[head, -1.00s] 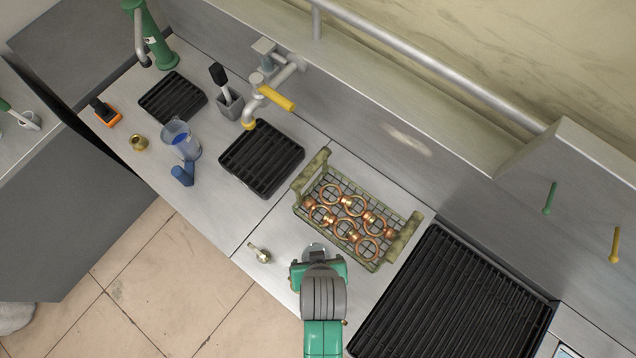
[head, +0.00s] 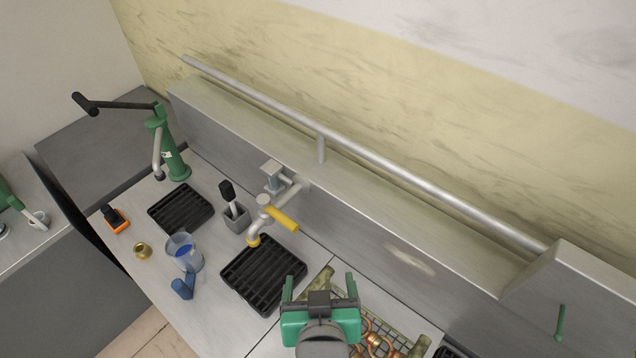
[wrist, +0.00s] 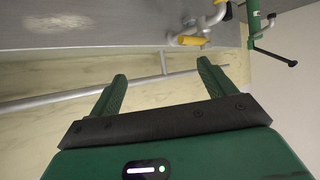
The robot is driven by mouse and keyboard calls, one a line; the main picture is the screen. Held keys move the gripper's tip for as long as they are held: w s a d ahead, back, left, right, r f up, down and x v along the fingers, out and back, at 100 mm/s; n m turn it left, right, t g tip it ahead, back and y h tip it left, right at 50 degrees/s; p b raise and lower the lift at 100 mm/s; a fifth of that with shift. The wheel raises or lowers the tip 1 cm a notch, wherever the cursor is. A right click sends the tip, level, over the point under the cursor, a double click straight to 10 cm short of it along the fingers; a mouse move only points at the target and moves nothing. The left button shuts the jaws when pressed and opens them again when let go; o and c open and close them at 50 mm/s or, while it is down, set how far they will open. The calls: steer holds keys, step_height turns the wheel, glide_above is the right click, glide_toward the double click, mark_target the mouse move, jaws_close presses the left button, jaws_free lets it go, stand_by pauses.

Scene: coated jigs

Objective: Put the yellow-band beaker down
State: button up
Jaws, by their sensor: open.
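I see no beaker with a yellow band in either view. A clear beaker (head: 184,246) with blue on it stands on the left part of the steel counter, left of the near black drain rack (head: 262,275). My gripper (head: 319,287) is open, with nothing between its fingers. In the head view it is over the wire basket's left part and hides much of it. In the wrist view my open gripper (wrist: 162,72) points toward the wall and rail, with empty space between the fingers.
The wire basket (head: 408,310) holds copper rings. A tap with a yellow lever (head: 282,220), a grey holder (head: 236,219), a second black rack (head: 180,207), a brass fitting (head: 143,250) and a blue object (head: 183,287) stand left. A rail (head: 400,169) runs behind.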

steer(key=w+r+t, duration=0.3)
steer(key=r+t, duration=0.3)
steer(key=r, duration=1.5)
steer(key=s+r+t, duration=0.3)
steer(key=r, duration=0.7)
steer(key=s+r+t, duration=0.3)
steer(key=r+t, duration=0.1)
steer(key=r, duration=0.7)
steer(key=shift+s+a+m, duration=0.15)
steer(key=shift+s+m, duration=0.05)
steer(key=shift+m, duration=0.1)
steer(key=shift+o, duration=0.5)
steer(key=shift+w+f, duration=0.1)
